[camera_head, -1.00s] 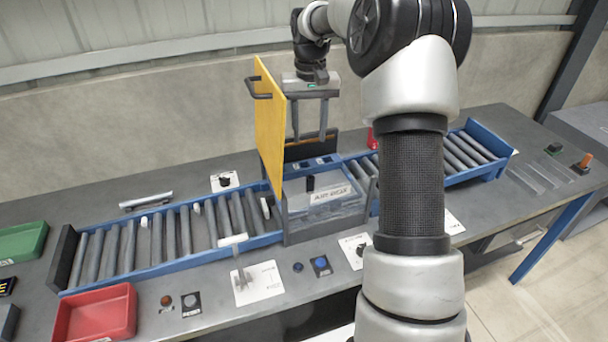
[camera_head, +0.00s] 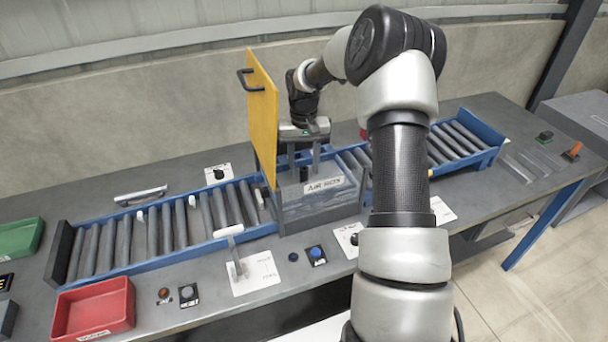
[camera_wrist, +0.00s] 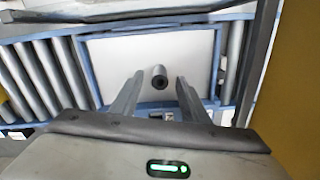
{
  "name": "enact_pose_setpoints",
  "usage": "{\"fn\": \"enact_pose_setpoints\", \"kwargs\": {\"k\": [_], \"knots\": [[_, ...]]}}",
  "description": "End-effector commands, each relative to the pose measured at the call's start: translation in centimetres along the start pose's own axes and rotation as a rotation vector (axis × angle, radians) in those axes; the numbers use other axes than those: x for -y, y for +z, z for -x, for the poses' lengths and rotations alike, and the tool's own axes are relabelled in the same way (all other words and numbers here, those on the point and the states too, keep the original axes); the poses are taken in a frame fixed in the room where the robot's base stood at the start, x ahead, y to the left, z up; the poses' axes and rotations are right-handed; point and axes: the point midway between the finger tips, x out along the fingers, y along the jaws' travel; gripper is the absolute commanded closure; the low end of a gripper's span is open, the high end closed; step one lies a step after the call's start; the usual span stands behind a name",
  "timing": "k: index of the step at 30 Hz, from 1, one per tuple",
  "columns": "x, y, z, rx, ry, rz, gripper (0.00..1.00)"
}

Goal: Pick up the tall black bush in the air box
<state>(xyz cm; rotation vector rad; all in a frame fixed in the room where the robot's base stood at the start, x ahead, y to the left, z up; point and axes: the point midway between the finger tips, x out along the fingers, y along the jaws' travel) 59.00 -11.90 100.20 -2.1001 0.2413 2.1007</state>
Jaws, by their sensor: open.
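The tall black bush (camera_wrist: 159,76) stands in the air box, seen from above in the wrist view with its round open top. In the head view the bush (camera_head: 304,174) shows as a small dark cylinder behind the box's front wall. The air box (camera_head: 318,212) is clear-walled and grey-framed, with its yellow lid (camera_head: 263,118) raised upright at the left. My gripper (camera_head: 303,172) is open and empty, its fingers reaching down into the box. In the wrist view the fingers of my gripper (camera_wrist: 157,80) stand on either side of the bush, with gaps showing.
The yellow lid stands close to the left of my gripper. Roller conveyors run left (camera_head: 150,240) and right (camera_head: 460,145) of the box. A red tray (camera_head: 95,310) and a green tray (camera_head: 20,238) sit at the left. Buttons (camera_head: 316,252) line the table front.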

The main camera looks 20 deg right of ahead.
Motion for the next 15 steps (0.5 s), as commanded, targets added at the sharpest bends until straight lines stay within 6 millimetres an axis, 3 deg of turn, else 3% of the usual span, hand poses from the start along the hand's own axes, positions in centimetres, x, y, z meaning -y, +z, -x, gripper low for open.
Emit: {"fn": "enact_pose_setpoints", "kwargs": {"k": [6, 13, 15], "knots": [[0.0, 0.0, -2.5, 0.001, 0.0, 0.0, 0.58], [0.0, -0.1, -2.6, -0.001, 0.0, 0.0, 0.58], [0.0, -0.1, -2.6, -0.001, 0.0, 0.0, 0.67]]}}
